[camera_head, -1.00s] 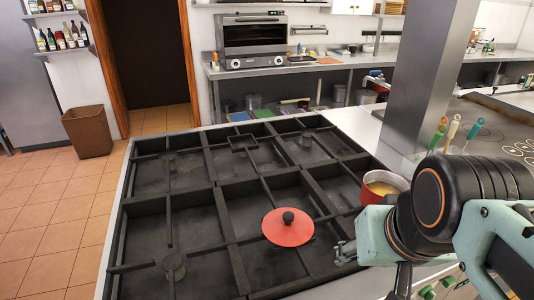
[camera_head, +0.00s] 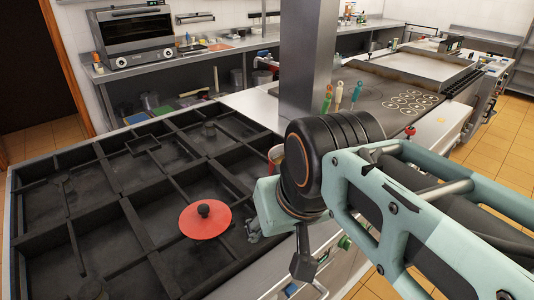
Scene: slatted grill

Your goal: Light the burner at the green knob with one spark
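The slatted grill (camera_head: 130,205) is a dark stove top with heavy grates and several burners, in the left half of the view. Its front panel runs along the lower middle. I cannot tell which is the task's green knob. My gripper (camera_head: 253,231) shows only partly, over the grill's front edge to the right of the red lid, and I cannot tell its opening. No flame is visible.
A red lid (camera_head: 204,220) with a black handle lies on the grates. A red pot (camera_head: 275,155) is mostly hidden behind my arm. A steel column (camera_head: 309,70) stands beyond, with several coloured handles (camera_head: 339,95) to its right. An oven (camera_head: 131,38) stands at the back.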

